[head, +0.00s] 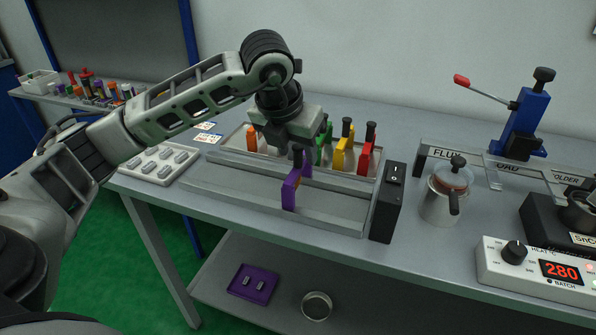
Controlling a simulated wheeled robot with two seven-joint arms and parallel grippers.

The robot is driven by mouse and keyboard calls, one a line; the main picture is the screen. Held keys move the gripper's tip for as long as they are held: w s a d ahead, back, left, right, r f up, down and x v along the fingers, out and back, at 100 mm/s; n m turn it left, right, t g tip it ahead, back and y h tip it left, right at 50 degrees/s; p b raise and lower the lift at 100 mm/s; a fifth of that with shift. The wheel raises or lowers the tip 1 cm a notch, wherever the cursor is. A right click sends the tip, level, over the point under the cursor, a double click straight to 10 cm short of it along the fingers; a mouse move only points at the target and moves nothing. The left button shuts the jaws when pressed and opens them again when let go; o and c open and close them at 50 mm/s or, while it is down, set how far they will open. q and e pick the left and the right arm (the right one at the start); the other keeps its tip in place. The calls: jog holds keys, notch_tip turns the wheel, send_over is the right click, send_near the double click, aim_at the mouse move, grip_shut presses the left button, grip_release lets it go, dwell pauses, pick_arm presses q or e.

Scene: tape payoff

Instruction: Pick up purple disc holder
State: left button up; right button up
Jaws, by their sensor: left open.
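The purple disc holder (290,190) stands upright in the metal rack (335,213) on the bench, in front of the row of coloured holders. My left gripper (290,150) points down right above it, with its jaws open. The gripper hides the top of the purple holder, so I cannot tell whether the fingers are around it or just above. Orange (251,138), green (325,145), yellow (343,153) and red (367,158) holders with black knobs stand behind in the rack. My right gripper is not in view.
A black switch box (386,205) stands at the rack's right end, then a metal pot (441,200). A grey tray of parts (160,163) lies left. A blue toggle press (525,120) and a heater unit (535,268) are at right. A purple tray (240,292) lies on the lower shelf.

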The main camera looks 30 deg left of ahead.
aim_at(300, 164)
pick_arm(q)
jog(key=x, duration=0.5)
jog(key=shift+s+f+p, duration=0.15)
jog(key=shift+s+p, duration=0.05)
jog(key=shift+p, duration=0.1)
grip_shut()
